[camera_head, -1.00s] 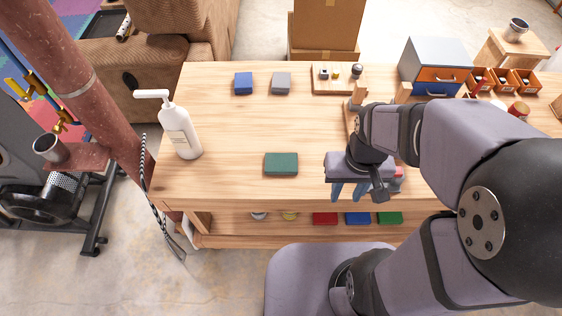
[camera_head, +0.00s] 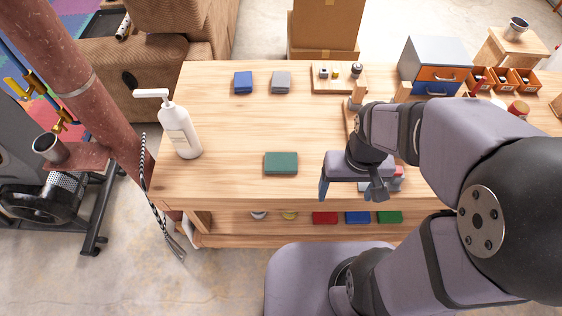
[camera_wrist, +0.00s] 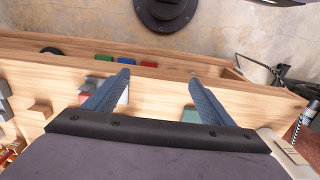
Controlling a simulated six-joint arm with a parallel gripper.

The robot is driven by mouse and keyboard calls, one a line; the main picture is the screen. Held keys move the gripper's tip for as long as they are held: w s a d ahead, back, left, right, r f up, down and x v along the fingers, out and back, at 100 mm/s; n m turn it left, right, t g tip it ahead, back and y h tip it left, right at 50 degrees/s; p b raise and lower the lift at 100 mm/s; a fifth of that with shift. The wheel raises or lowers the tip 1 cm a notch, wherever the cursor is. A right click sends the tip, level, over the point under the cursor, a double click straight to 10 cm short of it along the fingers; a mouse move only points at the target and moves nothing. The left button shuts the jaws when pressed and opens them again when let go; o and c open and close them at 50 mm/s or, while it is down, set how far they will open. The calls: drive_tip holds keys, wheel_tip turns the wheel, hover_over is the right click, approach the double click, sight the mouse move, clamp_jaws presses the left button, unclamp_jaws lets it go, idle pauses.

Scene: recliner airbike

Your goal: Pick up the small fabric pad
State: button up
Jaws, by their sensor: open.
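Several flat pads lie on the wooden bench, and I cannot tell which one is the small fabric pad. A dark green pad (camera_head: 281,163) lies near the front edge. A blue pad (camera_head: 243,83) and a grey pad (camera_head: 281,83) lie at the back left. My gripper (camera_head: 344,190) is open and empty above the bench's front edge, right of the green pad. In the wrist view my open gripper (camera_wrist: 160,76) has its fingers wide apart. The green pad (camera_wrist: 190,115) shows there partly behind the right finger.
A white pump bottle (camera_head: 180,132) stands at the bench's left end. A wooden board (camera_head: 338,80) with small items, a drawer cabinet (camera_head: 435,68) and small bins (camera_head: 500,80) are at the back right. Red, blue and green items lie on the lower shelf. The bench's left middle is clear.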

drive_tip(key=n+h+b, duration=0.3)
drive_tip(key=n+h, duration=0.2)
drive_tip(key=n, duration=1.3)
approach(270, 161)
drive_tip(key=shift+d+p+x, duration=0.25)
drive_tip(key=shift+p+x, duration=0.55)
drive_tip(key=shift+x, duration=0.95)
drive_tip(key=shift+y, duration=0.3)
drive_tip(key=shift+p+x, duration=0.75)
drive_tip(key=shift+x, duration=1.4)
drive_tip(key=shift+c, duration=0.4)
drive_tip(key=c, duration=1.1)
